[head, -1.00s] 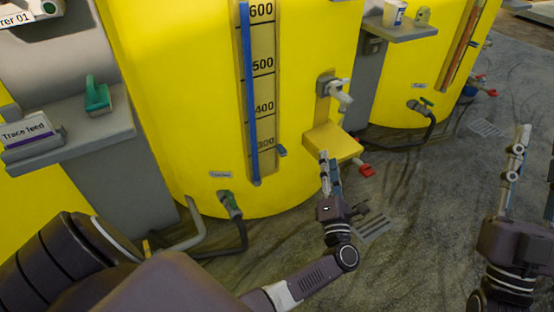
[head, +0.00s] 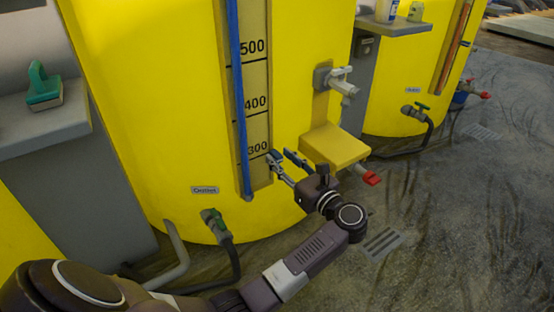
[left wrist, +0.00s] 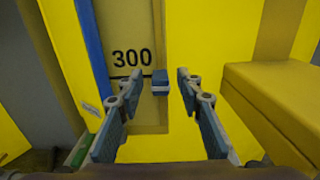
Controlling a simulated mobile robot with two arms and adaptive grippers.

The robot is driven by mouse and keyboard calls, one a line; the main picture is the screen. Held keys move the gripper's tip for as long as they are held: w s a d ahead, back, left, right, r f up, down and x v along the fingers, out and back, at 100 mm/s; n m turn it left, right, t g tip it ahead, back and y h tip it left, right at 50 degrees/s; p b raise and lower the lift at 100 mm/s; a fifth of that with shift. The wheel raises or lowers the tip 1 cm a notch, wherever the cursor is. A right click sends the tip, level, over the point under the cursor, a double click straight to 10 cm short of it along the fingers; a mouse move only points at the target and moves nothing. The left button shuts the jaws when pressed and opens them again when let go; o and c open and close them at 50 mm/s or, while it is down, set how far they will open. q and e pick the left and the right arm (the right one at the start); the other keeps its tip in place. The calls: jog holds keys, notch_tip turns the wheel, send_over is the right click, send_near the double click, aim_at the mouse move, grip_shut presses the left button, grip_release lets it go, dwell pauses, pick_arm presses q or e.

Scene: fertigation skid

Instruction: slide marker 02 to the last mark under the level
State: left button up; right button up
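A small blue marker (left wrist: 160,82) sits at the right edge of the scale strip, close to the 300 line; no number is readable on it. The scale (head: 256,103) on the yellow tank shows 300, 400 and 500. A blue sight tube (head: 239,100) runs down its left side; its top is out of view. My left gripper (head: 280,155) is open at the strip's lower right. In the left wrist view its fingers (left wrist: 159,78) stand on either side of the marker with gaps visible. My right gripper is not in view.
A green-handled valve and hose (head: 215,223) are below the strip. A grey shelf (head: 40,125) holds a green-handled object (head: 43,86) at left.

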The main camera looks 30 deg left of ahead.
pick_arm(q)
jog(key=shift+x, duration=1.2)
grip_shut()
